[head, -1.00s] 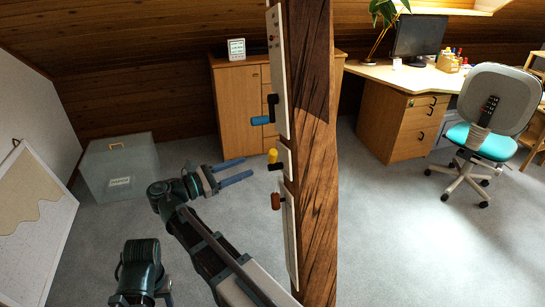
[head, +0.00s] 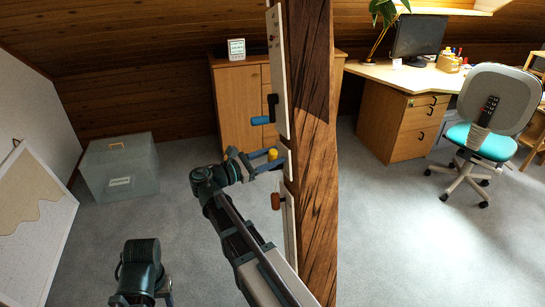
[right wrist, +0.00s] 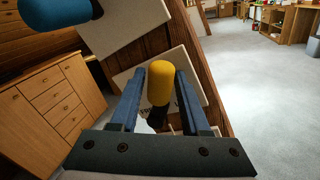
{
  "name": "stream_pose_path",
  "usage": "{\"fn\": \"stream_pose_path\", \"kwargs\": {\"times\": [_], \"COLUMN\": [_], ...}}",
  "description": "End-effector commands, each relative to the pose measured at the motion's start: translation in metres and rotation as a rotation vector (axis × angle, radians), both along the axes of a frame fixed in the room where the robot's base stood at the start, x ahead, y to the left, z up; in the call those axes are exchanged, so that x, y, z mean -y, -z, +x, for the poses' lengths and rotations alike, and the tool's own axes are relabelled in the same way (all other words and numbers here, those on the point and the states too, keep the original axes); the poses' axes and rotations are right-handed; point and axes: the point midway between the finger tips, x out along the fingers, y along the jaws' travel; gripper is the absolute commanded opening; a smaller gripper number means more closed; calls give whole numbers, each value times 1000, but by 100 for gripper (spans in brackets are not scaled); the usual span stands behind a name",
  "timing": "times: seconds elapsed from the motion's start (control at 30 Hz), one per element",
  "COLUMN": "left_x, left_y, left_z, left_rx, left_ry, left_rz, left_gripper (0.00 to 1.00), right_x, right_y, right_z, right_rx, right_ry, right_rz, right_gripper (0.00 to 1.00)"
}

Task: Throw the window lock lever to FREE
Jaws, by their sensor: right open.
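Three levers stick out from pale plates on the timber post (head: 316,180): a blue-handled one (head: 262,120) at the top, a yellow-handled one (head: 272,154) in the middle and a red-brown one (head: 276,201) below. I cannot read which is the window lock. My right gripper (head: 279,157) is open at the yellow handle. In the right wrist view the yellow handle (right wrist: 160,82) stands between the two open fingers (right wrist: 160,72), with nothing clamped. The blue handle (right wrist: 55,12) is at upper left there. My left gripper does not show.
A wooden cabinet (head: 235,108) stands behind the post on the left. A translucent storage box (head: 120,170) sits on the carpet at the far left. A desk (head: 400,80) and an office chair (head: 490,110) are on the right. The carpet between is clear.

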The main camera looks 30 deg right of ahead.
Motion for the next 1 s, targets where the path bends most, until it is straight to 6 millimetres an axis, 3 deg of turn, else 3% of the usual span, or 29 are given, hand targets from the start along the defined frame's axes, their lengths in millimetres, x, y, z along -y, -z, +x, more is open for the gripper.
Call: {"fn": "stream_pose_path", "kwargs": {"times": [0.03,0.3,1.0], "left_x": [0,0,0], "left_y": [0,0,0], "left_z": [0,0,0], "left_rx": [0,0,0], "left_ry": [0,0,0], "left_rz": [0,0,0], "left_gripper": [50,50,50], "right_x": [0,0,0], "right_y": [0,0,0], "right_z": [0,0,0], "right_rx": [0,0,0], "right_ry": [0,0,0], "right_rz": [0,0,0], "right_gripper": [46,0,0]}}
